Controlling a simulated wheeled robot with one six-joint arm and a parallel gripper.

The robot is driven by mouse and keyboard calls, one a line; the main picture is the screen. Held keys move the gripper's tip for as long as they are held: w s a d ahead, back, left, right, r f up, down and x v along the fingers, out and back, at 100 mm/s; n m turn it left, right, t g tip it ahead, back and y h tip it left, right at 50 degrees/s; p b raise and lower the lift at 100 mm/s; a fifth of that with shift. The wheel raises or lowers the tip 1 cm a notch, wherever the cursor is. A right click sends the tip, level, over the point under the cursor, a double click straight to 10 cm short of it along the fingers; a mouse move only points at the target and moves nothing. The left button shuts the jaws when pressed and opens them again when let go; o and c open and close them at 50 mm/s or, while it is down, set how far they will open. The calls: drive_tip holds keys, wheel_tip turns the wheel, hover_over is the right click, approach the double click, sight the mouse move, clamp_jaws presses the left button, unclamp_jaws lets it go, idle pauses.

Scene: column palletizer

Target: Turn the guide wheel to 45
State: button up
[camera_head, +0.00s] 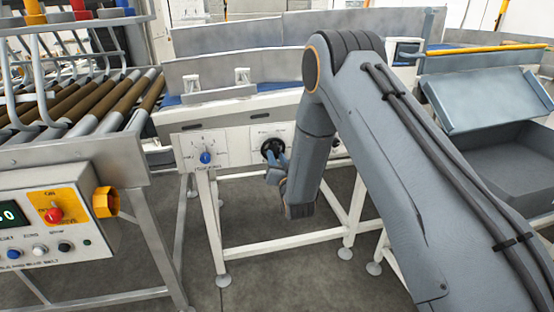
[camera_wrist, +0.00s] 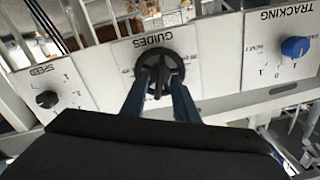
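The guide wheel (camera_wrist: 161,58) is a small black handwheel with spokes, mounted on a white panel lettered GUIDES. In the head view the wheel (camera_head: 272,146) is on the front of the conveyor, partly covered by my fingers. My gripper (camera_wrist: 160,76) has two blue-grey fingers reaching to the wheel's face, one on each side of its middle. The fingers stand apart with a gap between them, and I cannot tell whether they touch the wheel. No readable angle mark shows.
A TRACKING panel with a blue knob (camera_wrist: 295,47) sits to the right in the wrist view. A SPEED panel with a black knob (camera_wrist: 47,99) sits to the left. A roller conveyor (camera_head: 110,100) and a control box (camera_head: 55,225) with a red button stand at the left.

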drive_tip(key=shift+s, duration=0.1)
drive_tip(key=b+v, duration=0.1)
drive_tip(key=v, duration=0.6)
drive_tip(key=shift+s, duration=0.3)
drive_tip(key=shift+d+r, duration=0.1)
drive_tip(key=shift+d, duration=0.1)
